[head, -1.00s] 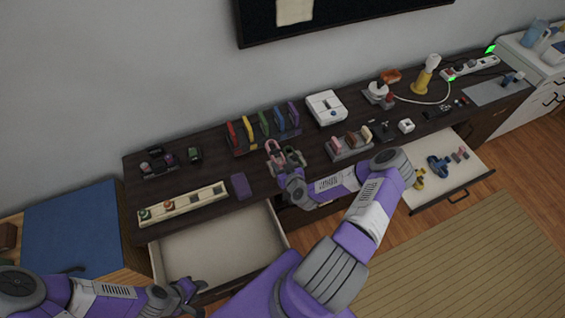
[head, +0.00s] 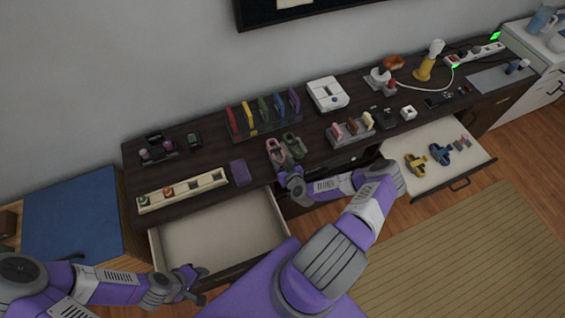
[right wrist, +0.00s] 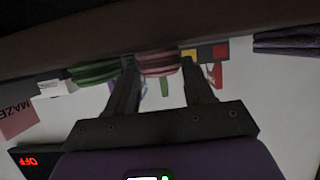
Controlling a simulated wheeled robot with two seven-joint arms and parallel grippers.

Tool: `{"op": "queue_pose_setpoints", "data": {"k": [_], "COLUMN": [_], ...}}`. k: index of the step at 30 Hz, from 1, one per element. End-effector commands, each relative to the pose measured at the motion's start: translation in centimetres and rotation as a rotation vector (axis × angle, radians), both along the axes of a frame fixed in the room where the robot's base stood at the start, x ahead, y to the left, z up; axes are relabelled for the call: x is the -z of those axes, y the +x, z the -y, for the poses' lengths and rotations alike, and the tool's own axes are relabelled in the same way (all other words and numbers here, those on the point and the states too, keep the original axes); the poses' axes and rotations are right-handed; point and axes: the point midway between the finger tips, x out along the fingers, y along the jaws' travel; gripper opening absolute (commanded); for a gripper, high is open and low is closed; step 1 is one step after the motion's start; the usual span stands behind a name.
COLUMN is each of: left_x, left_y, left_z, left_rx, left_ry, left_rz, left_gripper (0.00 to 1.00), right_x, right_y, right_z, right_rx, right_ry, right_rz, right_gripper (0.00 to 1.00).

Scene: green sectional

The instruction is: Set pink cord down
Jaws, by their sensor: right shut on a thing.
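The pink cord (head: 275,151), a coiled bundle, is at the front edge of the dark desk, left of a similar green cord (head: 294,146). My right gripper (head: 283,168) is shut on the pink cord from the front side. In the right wrist view, which is upside down, the pink cord (right wrist: 158,62) sits between the fingers, close to the dark desk surface, with the green cord (right wrist: 95,72) beside it. Whether the pink cord touches the desk is not clear. My left gripper (head: 190,283) is open and empty in front of the open left drawer.
A rack of colored upright pieces (head: 264,117) stands behind. The left drawer (head: 222,238) is open and empty; the right drawer (head: 440,185) is open with several small items.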

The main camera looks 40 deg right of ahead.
Motion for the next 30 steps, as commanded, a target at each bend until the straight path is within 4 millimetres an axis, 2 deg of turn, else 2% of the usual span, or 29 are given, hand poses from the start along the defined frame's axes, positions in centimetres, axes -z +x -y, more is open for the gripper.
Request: {"op": "queue_pose_setpoints", "data": {"k": [1,6,17,23,30], "left_x": [0.2,0.1,-0.3,-0.4,-0.6], "left_y": [0.0,0.0,0.0,0.0,0.0], "left_z": [0.0,0.0,0.0,0.0,0.0], "left_rx": [0.0,0.0,0.0,0.0,0.0], "left_ry": [0.0,0.0,0.0,0.0,0.0], "left_rz": [0.0,0.0,0.0,0.0,0.0], "left_gripper": [0.38,0.38,0.38,0.38,0.38], "right_x": [0.2,0.1,-0.4,-1.5,-3.5], "right_y": [0.0,0.0,0.0,-2.8,-7.5], "right_z": [0.0,0.0,0.0,-0.9,-2.3], "right_rx": [0.0,0.0,0.002,-0.001,-0.001], "right_ry": [-0.001,0.0,0.001,0.0,0.001], "right_rz": [0.0,0.0,0.0,-0.002,-0.002], "right_gripper": [0.54,0.78,0.78,0.78,0.78]}}
